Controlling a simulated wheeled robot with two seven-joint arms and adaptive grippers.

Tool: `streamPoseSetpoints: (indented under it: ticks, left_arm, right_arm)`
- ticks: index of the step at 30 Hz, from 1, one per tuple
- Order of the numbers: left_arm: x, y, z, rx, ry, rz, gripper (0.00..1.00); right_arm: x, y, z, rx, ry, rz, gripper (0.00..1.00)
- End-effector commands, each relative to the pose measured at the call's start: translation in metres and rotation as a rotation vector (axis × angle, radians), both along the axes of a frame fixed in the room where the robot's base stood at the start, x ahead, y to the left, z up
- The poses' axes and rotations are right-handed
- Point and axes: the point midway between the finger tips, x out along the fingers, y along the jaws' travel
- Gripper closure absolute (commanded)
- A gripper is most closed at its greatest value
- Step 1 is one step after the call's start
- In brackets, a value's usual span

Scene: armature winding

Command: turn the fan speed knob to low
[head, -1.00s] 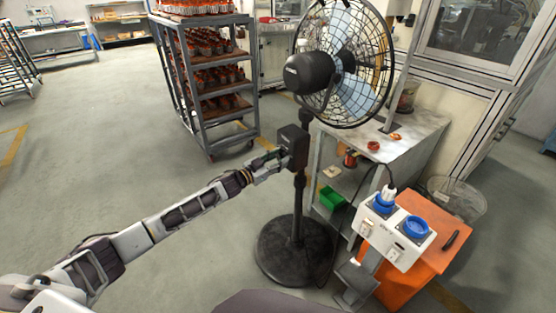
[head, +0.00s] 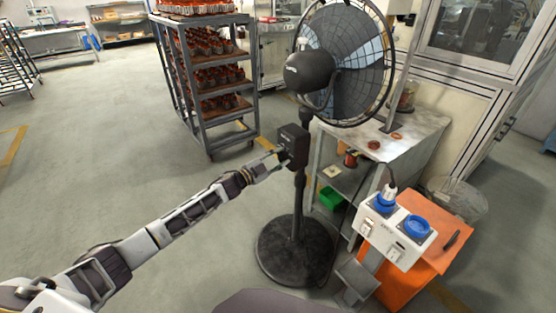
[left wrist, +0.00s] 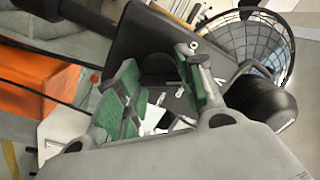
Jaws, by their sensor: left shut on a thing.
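The black pedestal fan (head: 345,65) stands upright in the middle of the head view. Its dark control box (head: 294,148) sits on the pole below the fan head. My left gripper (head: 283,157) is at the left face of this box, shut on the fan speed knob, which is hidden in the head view. In the left wrist view, the green-padded fingers of my left gripper (left wrist: 160,92) reach to the dark control box (left wrist: 150,32), with a dark round part between them. The knob's setting cannot be read. My right gripper is not in view.
A grey rack (head: 208,105) of parts stands behind my left arm. Right of the fan are a grey workbench (head: 415,135), a white socket box (head: 398,235) and an orange cabinet (head: 440,215). The round fan base (head: 275,250) rests on open floor.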

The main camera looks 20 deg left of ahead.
Motion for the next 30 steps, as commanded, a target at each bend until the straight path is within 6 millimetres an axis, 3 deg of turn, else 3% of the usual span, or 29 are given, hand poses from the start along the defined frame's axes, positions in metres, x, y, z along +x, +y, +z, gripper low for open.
streamPoseSetpoints:
  ticks: [20, 21, 25, 30]
  left_arm:
    - [-0.0017, -0.0019, -0.0044, 0.079, -0.055, -0.003, 0.86]
    - [-0.0017, -0.0019, -0.0046, 0.079, -0.055, -0.003, 0.58]
    - [-0.0014, -0.0015, -0.0039, 0.078, -0.056, -0.003, 0.42]
    - [-0.0008, -0.0007, -0.0024, 0.078, -0.058, -0.002, 0.41]
  right_arm:
    - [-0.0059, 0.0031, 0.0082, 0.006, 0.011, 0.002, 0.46]
    - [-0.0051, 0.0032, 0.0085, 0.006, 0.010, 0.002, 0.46]
    - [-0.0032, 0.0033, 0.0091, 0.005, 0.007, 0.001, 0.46]
    - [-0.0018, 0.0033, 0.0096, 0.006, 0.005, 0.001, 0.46]
